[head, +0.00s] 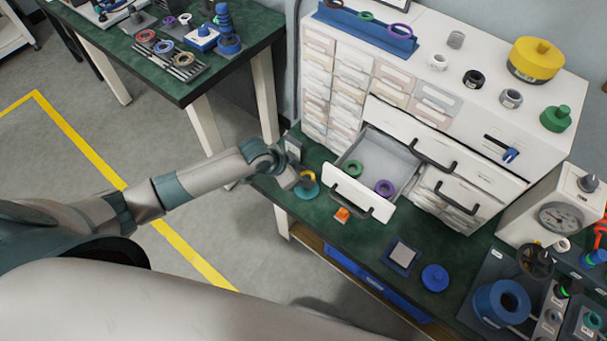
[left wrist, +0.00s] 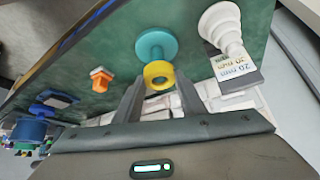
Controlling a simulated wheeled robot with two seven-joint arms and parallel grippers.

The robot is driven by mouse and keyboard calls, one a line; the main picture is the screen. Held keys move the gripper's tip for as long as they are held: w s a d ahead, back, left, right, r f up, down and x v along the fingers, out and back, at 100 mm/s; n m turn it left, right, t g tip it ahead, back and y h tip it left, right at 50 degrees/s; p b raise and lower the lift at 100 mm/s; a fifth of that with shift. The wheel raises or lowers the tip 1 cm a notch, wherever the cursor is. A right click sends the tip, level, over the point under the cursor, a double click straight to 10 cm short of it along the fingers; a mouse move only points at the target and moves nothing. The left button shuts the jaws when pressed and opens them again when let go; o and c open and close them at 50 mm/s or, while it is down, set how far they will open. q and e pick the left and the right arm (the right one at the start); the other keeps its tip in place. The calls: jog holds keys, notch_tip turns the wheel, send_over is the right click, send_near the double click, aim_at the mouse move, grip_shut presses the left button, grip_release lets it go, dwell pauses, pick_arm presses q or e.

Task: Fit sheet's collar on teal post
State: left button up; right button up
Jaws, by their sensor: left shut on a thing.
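My left gripper (head: 300,182) is shut on a yellow collar (left wrist: 158,75), held between the fingertips in the left wrist view. The collar also shows in the head view (head: 309,175). The teal post (left wrist: 155,45) with its round base stands on the green bench just beyond the collar. In the head view the teal base (head: 308,190) lies right under the gripper. The collar overlaps the post in the picture; I cannot tell whether it is around it or only beside it. A printed sheet (left wrist: 236,70) with lines in mm stands beside a white stepped cone (left wrist: 223,27). My right gripper is not in view.
An open drawer (head: 368,205) holds a green ring (head: 352,168) and a purple ring (head: 384,187), close to the right of the gripper. An orange piece (head: 342,214) and a blue-framed pad (head: 402,256) lie on the bench. A gauge (head: 560,217) stands at right.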

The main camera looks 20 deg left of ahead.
pick_arm(q)
jog(key=shift+f, duration=0.35)
dwell(0.4)
jog(key=o, duration=1.3)
notch_tip(320, 180, up, 5)
jog(key=p, duration=0.5)
jog(key=shift+r+p, duration=0.95)
jog(key=shift+r, duration=0.05)
